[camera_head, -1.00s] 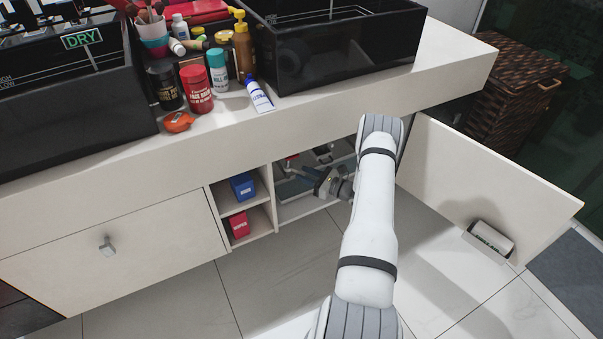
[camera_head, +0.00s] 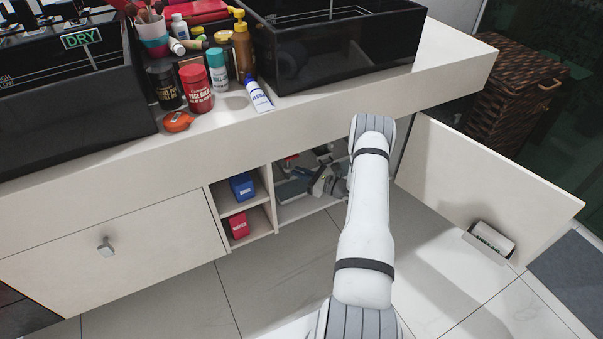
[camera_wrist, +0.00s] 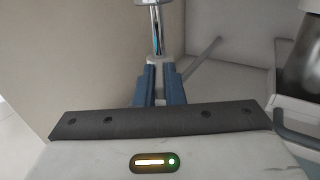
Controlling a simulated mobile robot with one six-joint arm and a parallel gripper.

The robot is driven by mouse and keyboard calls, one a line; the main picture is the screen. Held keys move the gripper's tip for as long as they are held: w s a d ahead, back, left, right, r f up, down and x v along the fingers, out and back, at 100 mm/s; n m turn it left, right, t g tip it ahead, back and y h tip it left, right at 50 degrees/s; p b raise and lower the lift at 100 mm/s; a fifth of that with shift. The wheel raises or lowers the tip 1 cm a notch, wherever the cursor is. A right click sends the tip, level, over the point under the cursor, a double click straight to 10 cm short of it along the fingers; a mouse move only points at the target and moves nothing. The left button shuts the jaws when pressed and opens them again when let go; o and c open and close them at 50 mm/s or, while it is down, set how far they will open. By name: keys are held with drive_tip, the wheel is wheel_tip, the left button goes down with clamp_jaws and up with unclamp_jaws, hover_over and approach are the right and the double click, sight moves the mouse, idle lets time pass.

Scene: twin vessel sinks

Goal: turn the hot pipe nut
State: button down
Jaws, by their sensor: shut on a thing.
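In the wrist view, a thin chrome pipe (camera_wrist: 157,38) runs down from a round chrome piece at the top edge to between my two blue fingers. My gripper (camera_wrist: 158,72) is shut at the pipe's lower end. The nut is mostly hidden by the fingers, and I cannot make out its faces or how far it is turned. In the head view, my gripper (camera_head: 318,184) is inside the open cabinet under the counter, and its fingertips and the nut are too small to tell apart.
A pale panel (camera_wrist: 90,50) stands close to my gripper's left. A grey pipe (camera_wrist: 205,48) and a dark cylinder (camera_wrist: 302,62) are to its right. The cabinet door (camera_head: 480,190) hangs open right of my arm. Shelves with a blue box (camera_head: 242,187) are left.

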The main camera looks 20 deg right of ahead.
drive_tip(key=shift+s+a+m+t+h+p, duration=0.2)
drive_tip(key=shift+a+m+t+h+p, duration=0.25)
drive_tip(key=shift+m+h, duration=0.4)
drive_tip(key=shift+s+a+m+t+h+p, duration=0.2)
drive_tip(key=shift+m+t+h+p, duration=0.3)
drive_tip(key=shift+h, duration=0.55)
drive_tip(key=shift+s+a+m+t+h+p, duration=0.1)
drive_tip(key=shift+a+m+t+h, duration=0.15)
drive_tip(key=shift+m+h, duration=0.55)
drive_tip(key=shift+a+m+t+h+p, duration=0.1)
drive_tip(key=shift+a+m+t+h, duration=0.3)
drive_tip(key=shift+h, duration=0.75)
drive_tip(key=shift+s+a+m+t+h+p, duration=0.1)
drive_tip(key=shift+a+m+h, duration=0.05)
drive_tip(key=shift+m+h, duration=0.7)
drive_tip(key=shift+h, duration=0.4)
drive_tip(key=c, duration=1.5)
unclamp_jaws()
drive_tip(key=shift+w, duration=0.1)
